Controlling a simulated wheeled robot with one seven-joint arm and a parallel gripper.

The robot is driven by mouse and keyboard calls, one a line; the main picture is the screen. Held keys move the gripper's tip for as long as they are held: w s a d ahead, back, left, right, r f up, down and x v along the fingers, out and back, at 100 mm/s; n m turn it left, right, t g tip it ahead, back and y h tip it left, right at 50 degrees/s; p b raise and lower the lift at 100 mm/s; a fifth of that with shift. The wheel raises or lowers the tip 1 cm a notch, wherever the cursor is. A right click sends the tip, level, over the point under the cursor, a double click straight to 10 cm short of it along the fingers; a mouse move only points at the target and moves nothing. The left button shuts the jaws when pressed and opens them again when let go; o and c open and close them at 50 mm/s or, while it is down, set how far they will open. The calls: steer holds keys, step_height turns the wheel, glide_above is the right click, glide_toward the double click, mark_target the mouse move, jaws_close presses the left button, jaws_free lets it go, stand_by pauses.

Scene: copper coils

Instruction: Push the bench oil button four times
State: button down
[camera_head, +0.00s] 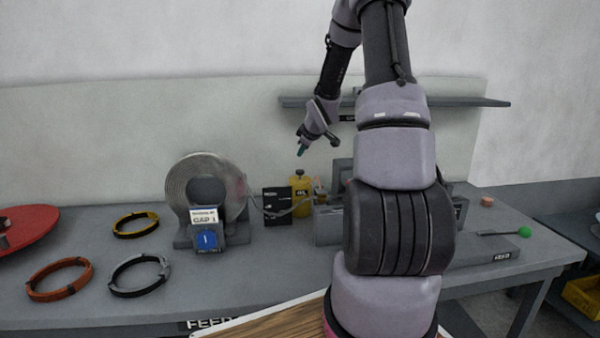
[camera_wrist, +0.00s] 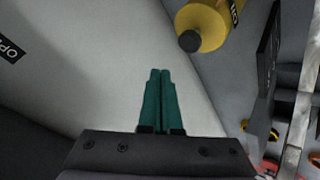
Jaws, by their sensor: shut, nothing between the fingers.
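The yellow oil bottle (camera_head: 301,196) stands upright on the bench in the head view, with a dark top and a label reading "OIL". In the wrist view the yellow oil bottle (camera_wrist: 208,22) is at the upper right, its dark round button (camera_wrist: 190,41) facing the camera. My gripper (camera_head: 301,152) hangs above the bottle in the head view, clear of it. In the wrist view its teal fingers (camera_wrist: 160,72) are together and empty, to the left of and below the button. Neither view shows contact.
A black box (camera_head: 277,206) stands left of the bottle, beside a large metal coil (camera_head: 240,180). Grey equipment (camera_head: 327,232) is close on the right, partly hidden by my arm. A shelf (camera_head: 460,101) is on the wall above. Rings (camera_head: 62,292) lie on the left bench.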

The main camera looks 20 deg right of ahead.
mark_target(301, 170)
steer(key=shift+f, duration=1.95)
steer(key=shift+f, duration=0.1)
stand_by(0.5)
steer(key=shift+f, duration=0.3)
steer(key=shift+f, duration=0.95)
stand_by(0.8)
stand_by(0.3)
steer(key=shift+r, duration=1.35)
steer(key=shift+r, duration=2.5)
